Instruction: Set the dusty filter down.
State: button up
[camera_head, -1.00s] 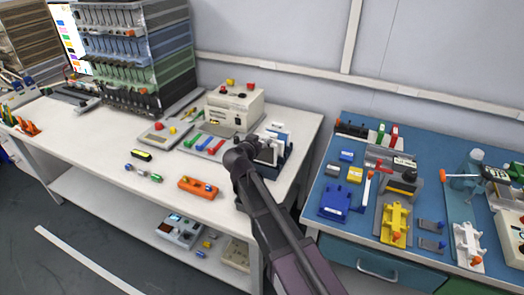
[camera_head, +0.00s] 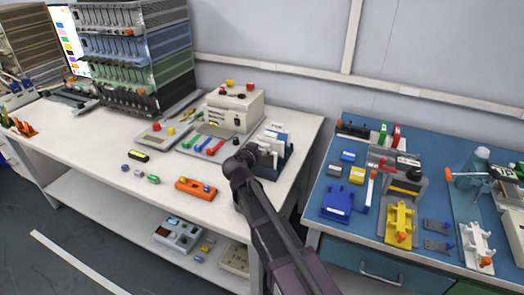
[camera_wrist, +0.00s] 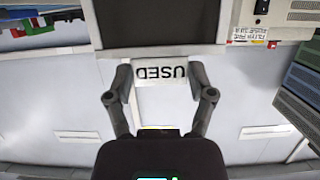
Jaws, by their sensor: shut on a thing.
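The dusty filter (camera_wrist: 160,25) fills the top middle of the wrist view as a dark grey panel in a pale frame. Its white tab, marked USED (camera_wrist: 162,72), appears upside down between the fingers of my gripper (camera_wrist: 160,78). My gripper is shut on this tab from both sides. In the head view, my gripper (camera_head: 262,150) is at a dark blue rack (camera_head: 272,173) with white upright panels on the white bench's right end. My arm hides much of the filter there, and I cannot tell whether it touches the rack.
On the white bench (camera_head: 95,150) are a beige power unit (camera_head: 233,107), a grey tray of coloured tools (camera_head: 207,144) and an orange block (camera_head: 196,188). A blue workbench (camera_head: 325,228) with several parts stands to the right, across a narrow gap.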

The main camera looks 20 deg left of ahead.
jog(key=shift+f, duration=0.2)
jog(key=o, duration=1.2)
jog(key=shift+r, duration=0.2)
jog(key=shift+s+r, duration=0.1)
jog(key=shift+s, duration=0.1)
jog(key=p+v, duration=0.3)
jog(key=v, duration=0.8)
jog(key=shift+s, duration=0.3)
jog(key=shift+a, duration=0.1)
